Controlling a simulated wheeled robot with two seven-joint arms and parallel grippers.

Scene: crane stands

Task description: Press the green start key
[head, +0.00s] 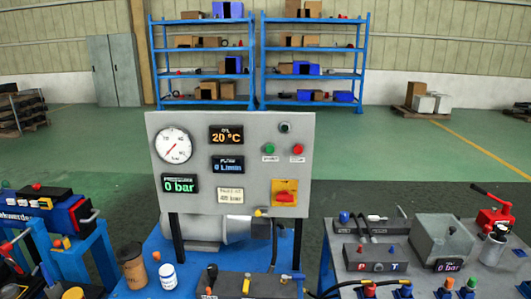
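The green start key (269,148) is a small round green button on the upper right part of the grey control panel (237,120). A small label sits under it. A red button (297,149) is just to its right, and a dark round knob or lamp (285,127) is above the two. The panel stands upright on dark legs above a blue bench (150,272). Nothing covers the green key. Neither of my grippers shows in the head view.
The panel also carries a dial gauge (174,145), lit displays and a red switch on a yellow plate (284,193). A brown cup (132,266) and a white jar (168,276) stand on the bench. Equipment stands crowd both sides. Space before the panel face looks clear.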

